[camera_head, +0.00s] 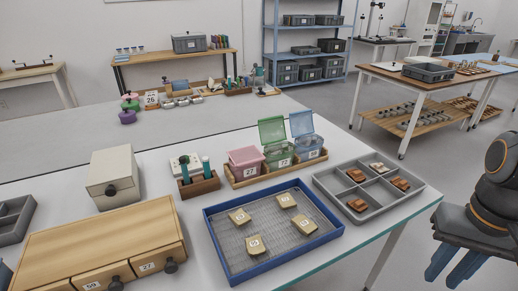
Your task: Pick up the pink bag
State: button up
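A pink lidded box (245,162) with a number label stands at the left end of a wooden tray (235,184) on the white table. It looks like a rigid box with its lid down; I see no other pink bag. A green box (278,156) and a blue box (309,147), both with lids up, stand to its right in the same tray. My gripper (444,277) hangs at the right edge of the view, past the table's edge and far from the pink box. Its two blue fingers are apart with nothing seen between them.
A blue-rimmed mesh tray (211,232) with several labelled tan pieces lies in front. A grey divided tray (326,184) with brown sherds lies right. A wooden rack (199,187) stands left of the pink box, with a beige box (113,176) and wooden drawers (95,240) beyond.

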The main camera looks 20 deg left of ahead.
aim_at(245, 173)
jog(key=u, duration=1.35)
jog(key=k, duration=0.6)
jog(key=z, duration=0.45)
jog(key=i, duration=1.35)
jog(key=u, duration=0.4)
